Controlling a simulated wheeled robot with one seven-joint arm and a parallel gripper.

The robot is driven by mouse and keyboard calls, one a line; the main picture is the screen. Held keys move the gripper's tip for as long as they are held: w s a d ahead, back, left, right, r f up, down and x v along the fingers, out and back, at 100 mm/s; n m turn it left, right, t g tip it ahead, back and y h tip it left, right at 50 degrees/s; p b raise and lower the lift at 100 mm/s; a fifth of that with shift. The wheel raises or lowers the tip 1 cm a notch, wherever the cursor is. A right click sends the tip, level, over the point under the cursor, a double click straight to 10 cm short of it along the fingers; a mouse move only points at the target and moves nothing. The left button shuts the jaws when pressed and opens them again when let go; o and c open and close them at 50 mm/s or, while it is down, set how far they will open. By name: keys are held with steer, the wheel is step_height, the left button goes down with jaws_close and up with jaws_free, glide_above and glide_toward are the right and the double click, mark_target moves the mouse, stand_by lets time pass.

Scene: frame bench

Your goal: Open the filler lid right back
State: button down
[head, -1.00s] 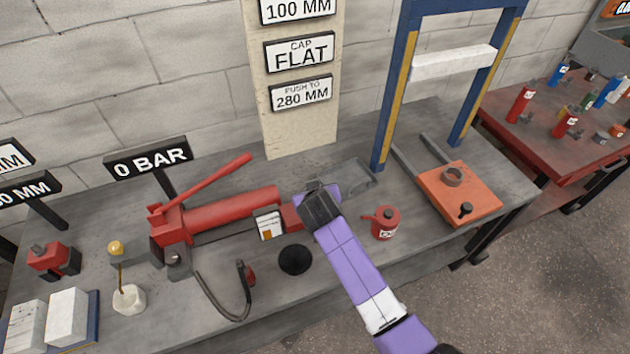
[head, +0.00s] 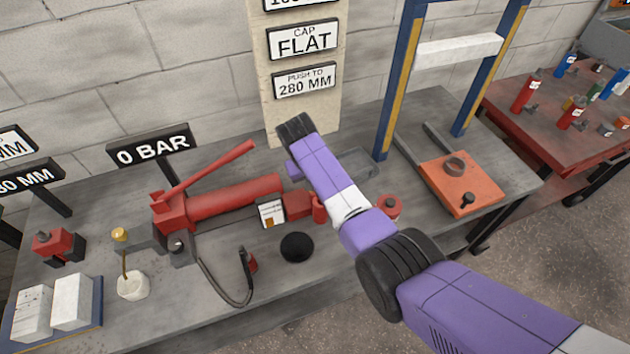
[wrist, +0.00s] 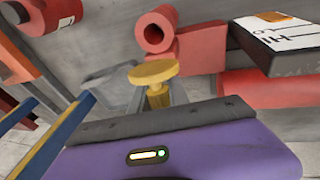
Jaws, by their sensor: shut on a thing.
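The red pump (head: 235,195) lies on the grey bench. A red block with a short red filler neck (head: 319,208) sits at its right end. In the wrist view the neck (wrist: 158,36) shows a dark open mouth. A yellow round-topped piece (wrist: 154,72), which looks like the filler lid, is between the grey fingers of my gripper (wrist: 157,94). My gripper is shut on its narrower part. It appears in front of the neck's mouth; whether they are still joined is hidden. In the head view my arm hides the fingertips.
A red can (head: 388,207) stands right of the neck, partly behind my arm. A grey tray (head: 358,163) lies behind it. The blue-and-yellow press frame (head: 398,80) stands to the right. A dark round hole or disc (head: 297,247) is in front. The sign board (head: 305,60) rises behind.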

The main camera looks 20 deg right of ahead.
steer(key=shift+f, duration=0.1)
stand_by(0.3)
steer(key=c, duration=1.3)
jaws_free()
steer(key=shift+o, duration=0.2)
steer(key=v, duration=0.8)
steer(key=shift+f, duration=0.1)
